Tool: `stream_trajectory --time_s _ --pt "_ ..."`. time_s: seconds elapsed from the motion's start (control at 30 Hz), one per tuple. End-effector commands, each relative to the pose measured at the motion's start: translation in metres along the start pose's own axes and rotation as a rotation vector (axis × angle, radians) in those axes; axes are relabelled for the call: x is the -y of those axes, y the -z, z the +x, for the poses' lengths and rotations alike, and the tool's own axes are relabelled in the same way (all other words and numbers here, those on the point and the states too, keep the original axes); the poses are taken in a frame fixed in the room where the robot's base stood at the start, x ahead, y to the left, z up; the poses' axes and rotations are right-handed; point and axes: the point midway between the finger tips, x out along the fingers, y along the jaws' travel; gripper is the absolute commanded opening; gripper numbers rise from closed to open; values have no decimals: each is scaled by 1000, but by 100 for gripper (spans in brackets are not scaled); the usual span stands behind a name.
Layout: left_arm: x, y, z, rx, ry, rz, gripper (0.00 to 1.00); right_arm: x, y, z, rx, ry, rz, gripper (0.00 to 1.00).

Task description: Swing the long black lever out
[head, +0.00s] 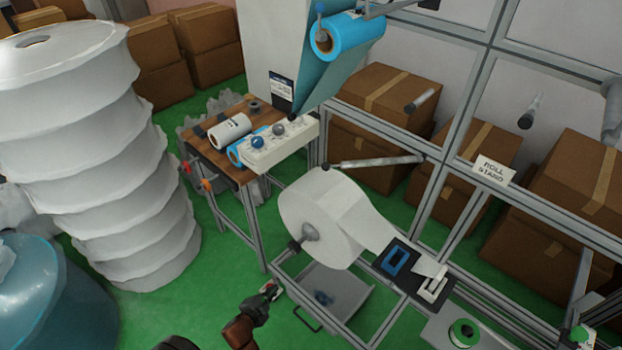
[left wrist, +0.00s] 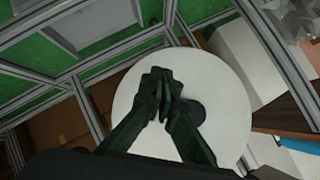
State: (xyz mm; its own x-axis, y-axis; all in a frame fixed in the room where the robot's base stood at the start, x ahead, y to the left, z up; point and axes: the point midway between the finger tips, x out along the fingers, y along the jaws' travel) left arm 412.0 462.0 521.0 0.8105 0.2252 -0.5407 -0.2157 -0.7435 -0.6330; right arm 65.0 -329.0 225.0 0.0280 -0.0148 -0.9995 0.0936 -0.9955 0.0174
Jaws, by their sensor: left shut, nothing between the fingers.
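I cannot pick out a long lever that is clearly black. On the roll stand, a long grey rod with a black end (head: 372,162) reaches out above the large white roll (head: 312,215). A grey hub with a short black end (head: 301,240) sits at the roll's near face. My left gripper (head: 264,301) is low in the head view, below and left of the roll. In the left wrist view the left gripper (left wrist: 160,82) is shut and empty, its fingers in front of the white roll (left wrist: 210,80) and partly hiding it. My right gripper is not in view.
A tall white stack (head: 105,150) stands at left, beside a teal drum (head: 65,300). A wooden table (head: 205,150) holds rolls and a white box with knobs (head: 278,145). An open grey drawer (head: 335,290) lies under the roll. Green floor is free left of the stand.

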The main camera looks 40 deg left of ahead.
Motion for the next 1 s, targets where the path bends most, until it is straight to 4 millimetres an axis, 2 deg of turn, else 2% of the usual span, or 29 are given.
stream_trajectory --time_s 0.03,0.07,0.1,0.17,0.2,0.3,0.33,0.4,0.47,0.6,0.77,1.0 --pt "54 49 -17 -92 75 70 0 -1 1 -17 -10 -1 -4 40" --pt "79 73 -26 -144 115 118 0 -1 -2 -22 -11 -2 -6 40" --pt "112 106 -40 -211 170 184 0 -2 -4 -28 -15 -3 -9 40" --pt "156 154 -66 -308 249 294 0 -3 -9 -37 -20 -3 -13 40" --pt "181 184 -86 -367 298 367 0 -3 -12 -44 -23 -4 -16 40" --pt "228 250 -135 -493 404 549 0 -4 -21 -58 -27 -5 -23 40" --pt "238 266 -149 -523 431 602 0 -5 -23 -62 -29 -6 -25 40" --pt "255 299 -178 -583 483 713 0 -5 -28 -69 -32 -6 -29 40" --pt "264 319 -197 -622 514 791 0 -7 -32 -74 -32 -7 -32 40" --pt "270 342 -218 -666 549 895 0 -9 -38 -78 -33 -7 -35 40" --pt "271 355 -211 -675 554 913 0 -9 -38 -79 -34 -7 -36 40" --pt "279 389 -180 -675 554 908 0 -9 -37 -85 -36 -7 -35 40"
